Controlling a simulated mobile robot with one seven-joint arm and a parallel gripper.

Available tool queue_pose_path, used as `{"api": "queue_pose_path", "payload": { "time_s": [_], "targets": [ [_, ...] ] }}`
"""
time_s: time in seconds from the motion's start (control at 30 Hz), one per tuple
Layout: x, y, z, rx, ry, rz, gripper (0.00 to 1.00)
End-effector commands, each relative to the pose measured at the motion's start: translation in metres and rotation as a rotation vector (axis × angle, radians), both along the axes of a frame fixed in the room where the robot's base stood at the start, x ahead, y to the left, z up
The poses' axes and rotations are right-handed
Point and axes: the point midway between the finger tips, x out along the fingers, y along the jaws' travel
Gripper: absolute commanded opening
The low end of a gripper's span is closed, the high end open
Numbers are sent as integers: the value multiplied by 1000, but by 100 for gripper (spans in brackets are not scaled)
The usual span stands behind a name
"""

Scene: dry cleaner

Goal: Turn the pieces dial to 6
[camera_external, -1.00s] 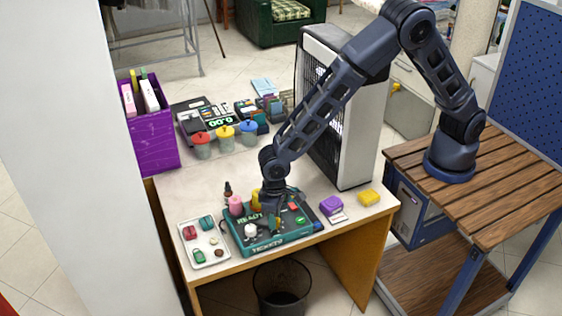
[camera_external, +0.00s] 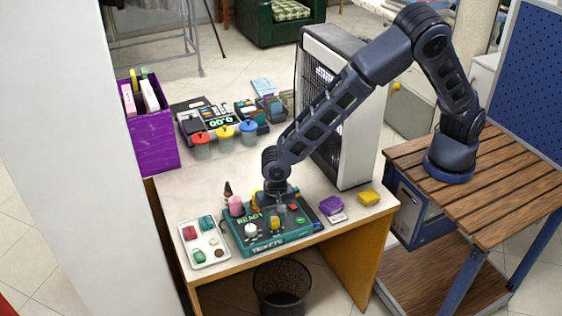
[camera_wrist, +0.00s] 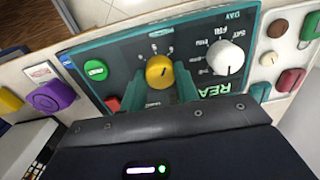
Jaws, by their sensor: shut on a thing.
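The teal ticket machine (camera_external: 255,247) stands near the table's front edge. Its yellow dial (camera_external: 275,222) is at the front middle of the panel, beside a white dial (camera_external: 251,230). In the wrist view the yellow dial (camera_wrist: 160,71) sits upside down in a ring of small marks too small to read, so its setting is unclear. The white dial (camera_wrist: 225,57) has day names around it. My gripper (camera_external: 278,208) is low over the panel. Its teal fingers (camera_wrist: 160,88) flank the yellow dial in the wrist view, shut on it; the exact contact is hard to see.
A white tray of small coloured pieces (camera_external: 210,256) lies left of the machine. Purple (camera_external: 331,205) and yellow (camera_external: 369,198) blocks lie to its right. A pink cylinder (camera_external: 236,206) stands close behind. A tall white-framed unit (camera_external: 357,150) stands beside my arm.

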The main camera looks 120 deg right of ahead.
Motion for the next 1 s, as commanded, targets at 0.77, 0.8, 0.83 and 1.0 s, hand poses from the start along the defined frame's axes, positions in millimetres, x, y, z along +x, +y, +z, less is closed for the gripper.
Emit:
{"api": "queue_pose_path", "payload": {
  "time_s": [0.77,0.8,0.83,1.0],
  "targets": [
    [1,1,0,0,-2,-164,8],
    [1,1,0,0,-2,-164,8],
    [1,1,0,0,-2,-163,8],
    [1,1,0,0,-2,-163,52]
  ]
}}
